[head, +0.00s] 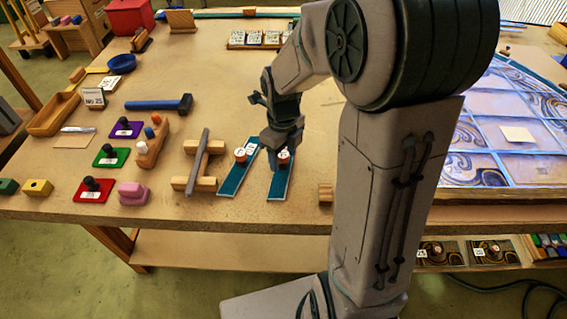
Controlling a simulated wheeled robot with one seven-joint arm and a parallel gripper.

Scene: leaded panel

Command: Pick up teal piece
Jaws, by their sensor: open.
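Two long narrow teal pieces lie side by side on the table near its front edge, each with a round reddish knob and white labels or spots. The left teal piece (230,181) lies at a slant. The right teal piece (279,187) stands more upright in the picture. My gripper (283,149) is open, pointing down over the upper part of the right piece, right at its knob (283,158). My gripper hides the far end of that piece. I cannot tell whether the fingers touch the knob.
A wooden stand with a dark bar (197,165) is just left of the teal pieces. Purple (126,128), green (110,157) and red (92,190) pieces lie farther left, below a blue hammer (158,104). The leaded panel (500,140) is at right, partly behind my arm.

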